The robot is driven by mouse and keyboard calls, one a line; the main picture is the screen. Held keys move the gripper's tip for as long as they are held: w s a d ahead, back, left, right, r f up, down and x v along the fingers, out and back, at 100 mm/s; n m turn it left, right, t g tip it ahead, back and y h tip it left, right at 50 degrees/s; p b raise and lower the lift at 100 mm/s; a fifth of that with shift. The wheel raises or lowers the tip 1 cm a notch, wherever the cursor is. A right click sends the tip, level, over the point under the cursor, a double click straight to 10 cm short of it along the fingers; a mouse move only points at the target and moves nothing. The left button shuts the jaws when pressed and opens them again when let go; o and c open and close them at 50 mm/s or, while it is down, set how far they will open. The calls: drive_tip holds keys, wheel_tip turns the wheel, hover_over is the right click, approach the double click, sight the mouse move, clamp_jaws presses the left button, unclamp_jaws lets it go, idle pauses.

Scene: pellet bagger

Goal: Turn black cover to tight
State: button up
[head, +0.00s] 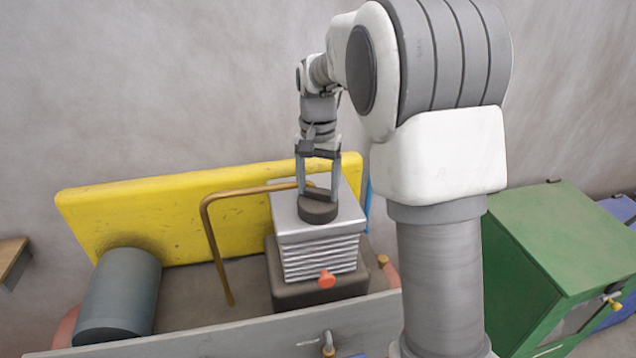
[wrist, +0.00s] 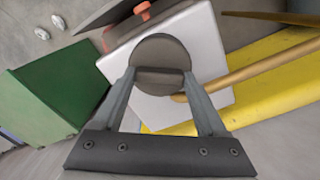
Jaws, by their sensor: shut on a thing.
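The black cover (head: 318,211) is a round dark cap on top of the silver finned block (head: 318,251). In the wrist view the cover (wrist: 160,50) shows as a dark disc with a raised bar across it, on the block's pale top face (wrist: 212,60). My gripper (head: 319,190) points down over the cover, its two fingers on either side of the bar. In the wrist view the gripper (wrist: 160,82) is shut on the cover's bar. I cannot tell from these frames how tight the cover sits.
A brass pipe (head: 212,235) bends close beside the cover. A yellow panel (head: 130,208) stands behind. A grey cylinder (head: 118,295) lies at left. A red knob (head: 326,278) sits at the block's front. A green cabinet (head: 560,240) stands at right.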

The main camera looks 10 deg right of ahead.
sight(319, 191)
drive_tip(key=m+p, duration=0.1)
drive_tip(key=m, duration=0.4)
drive_tip(key=shift+r+m, duration=0.1)
drive_tip(key=shift+m, duration=0.2)
drive_tip(key=m+p, duration=0.1)
drive_tip(key=m, duration=0.4)
drive_tip(key=shift+m+p, duration=0.3)
drive_tip(key=shift+p, duration=0.1)
drive_tip(key=o, duration=1.3)
wheel_tip(319, 191, up, 17)
drive_tip(key=shift+r, duration=0.2)
